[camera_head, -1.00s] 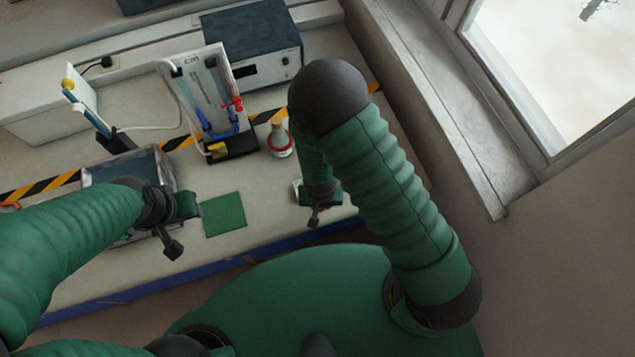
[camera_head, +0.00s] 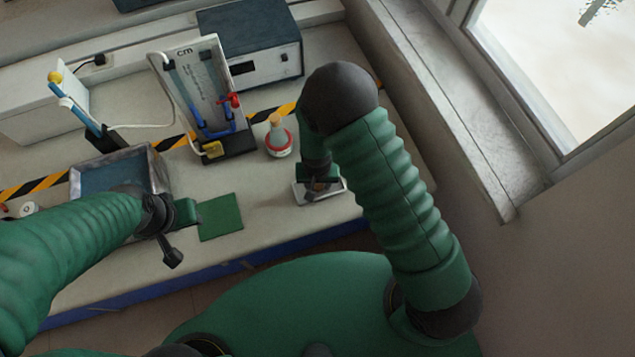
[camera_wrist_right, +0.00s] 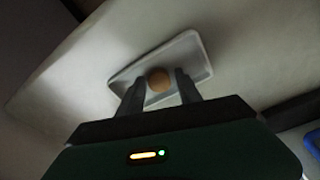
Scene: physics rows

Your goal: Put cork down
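A round tan cork (camera_wrist_right: 158,80) shows between the two dark fingers of my right gripper (camera_wrist_right: 160,82) in the right wrist view. The fingers stand apart on either side of it, with a narrow gap seen at the right finger. A shallow white tray (camera_wrist_right: 198,58) lies beneath them; whether the cork rests on it is unclear. In the head view my right gripper (camera_head: 321,186) is low over the same tray (camera_head: 304,198). My left gripper (camera_head: 172,258) hangs near the front of the bench; its finger opening is unclear.
A green mat (camera_head: 220,217) lies left of the tray. A grey basin (camera_head: 157,168), a white panel with tubes (camera_head: 187,75) and a dark box (camera_head: 250,35) stand farther back.

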